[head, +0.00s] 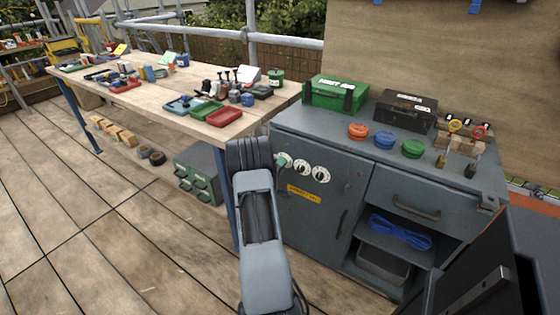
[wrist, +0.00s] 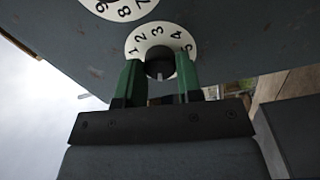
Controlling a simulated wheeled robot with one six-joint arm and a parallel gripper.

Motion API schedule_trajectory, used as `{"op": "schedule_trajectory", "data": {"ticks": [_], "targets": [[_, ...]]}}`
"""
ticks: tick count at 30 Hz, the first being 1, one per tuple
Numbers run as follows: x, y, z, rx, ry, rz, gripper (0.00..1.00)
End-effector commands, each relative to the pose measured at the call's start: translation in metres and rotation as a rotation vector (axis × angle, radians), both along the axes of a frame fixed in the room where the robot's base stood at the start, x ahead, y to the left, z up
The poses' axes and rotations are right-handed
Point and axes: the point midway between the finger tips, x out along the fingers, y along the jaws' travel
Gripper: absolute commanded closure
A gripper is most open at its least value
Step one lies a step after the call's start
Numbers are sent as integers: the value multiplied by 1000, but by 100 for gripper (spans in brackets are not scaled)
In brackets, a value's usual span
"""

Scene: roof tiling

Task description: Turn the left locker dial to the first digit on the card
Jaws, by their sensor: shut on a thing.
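The grey locker (head: 310,225) has a row of white dials on its front. My gripper (head: 279,161) is at the left dial (head: 287,158), which it partly hides in the head view. In the wrist view the left dial (wrist: 137,34) shows digits 1 to 5 along its upper part; its lower part is hidden. My green gripper fingers (wrist: 159,68) are shut on its dark knob (wrist: 159,54), one on each side. A pale mark shows at the knob's lower end. A yellow label (head: 304,194) is below the dials; its print is too small to read.
The middle dial (head: 301,168) and right dial (head: 321,175) are close beside. A green toolbox (head: 336,94), dark box (head: 405,111) and coloured discs stand on the locker top. A wooden workbench (head: 180,110) with trays is at left. The deck in front is clear.

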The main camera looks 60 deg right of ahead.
Motion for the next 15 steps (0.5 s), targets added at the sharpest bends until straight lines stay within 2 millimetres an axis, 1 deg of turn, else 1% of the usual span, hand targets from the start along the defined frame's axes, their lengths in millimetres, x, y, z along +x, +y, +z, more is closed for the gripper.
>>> {"op": "schedule_trajectory", "data": {"ticks": [1,15], "targets": [[0,0,3,1,43,0,91],[-1,0,2,4,452,-1,91]]}}
